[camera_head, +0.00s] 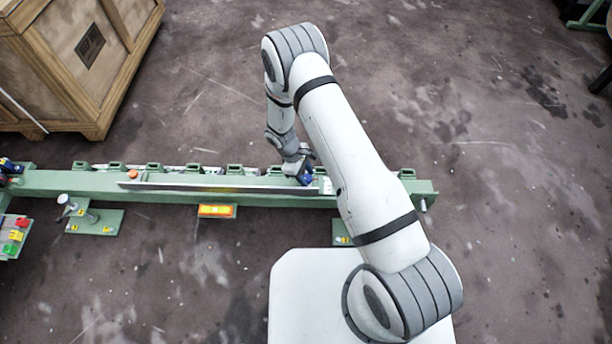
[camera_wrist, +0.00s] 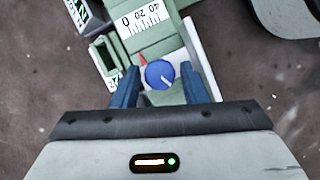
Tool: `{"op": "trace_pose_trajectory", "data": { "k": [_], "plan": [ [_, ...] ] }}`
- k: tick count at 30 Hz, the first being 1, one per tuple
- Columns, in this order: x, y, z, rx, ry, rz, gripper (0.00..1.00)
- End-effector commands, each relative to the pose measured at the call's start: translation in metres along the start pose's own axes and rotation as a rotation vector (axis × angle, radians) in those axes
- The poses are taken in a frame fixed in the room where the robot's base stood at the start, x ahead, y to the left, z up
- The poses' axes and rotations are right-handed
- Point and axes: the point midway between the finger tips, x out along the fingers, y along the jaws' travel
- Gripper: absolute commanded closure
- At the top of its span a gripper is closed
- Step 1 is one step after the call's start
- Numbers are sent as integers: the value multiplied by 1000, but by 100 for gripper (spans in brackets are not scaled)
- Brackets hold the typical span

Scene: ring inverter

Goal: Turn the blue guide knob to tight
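The blue guide knob (camera_wrist: 160,74) shows in the wrist view, round, with a white pointer line on its face. A small red mark (camera_wrist: 143,59) sits at its upper left edge. My gripper (camera_wrist: 165,84) has its two blue fingers apart, one on each side of the knob; gaps show between the fingers and the knob. In the head view my gripper (camera_head: 305,176) is at the right part of the green rail (camera_head: 370,186), and the knob is hidden there.
A white scale (camera_wrist: 140,20) reading 0, 20, 40 lies beyond the knob. In the head view an orange knob (camera_head: 133,174) and a yellow-orange block (camera_head: 217,211) are to the left along the rail. A wooden crate (camera_head: 75,60) stands upper left. The floor at right is mostly clear.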

Motion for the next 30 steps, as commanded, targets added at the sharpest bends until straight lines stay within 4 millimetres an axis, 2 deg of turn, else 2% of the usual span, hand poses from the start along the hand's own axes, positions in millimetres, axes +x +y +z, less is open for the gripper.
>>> {"op": "trace_pose_trajectory", "data": {
  "k": [6,18,30],
  "plan": [
    [0,0,0,0,0,0,61],
    [0,0,0,0,0,1,92],
    [-1,1,0,89,0,-36,92]
  ]
}}
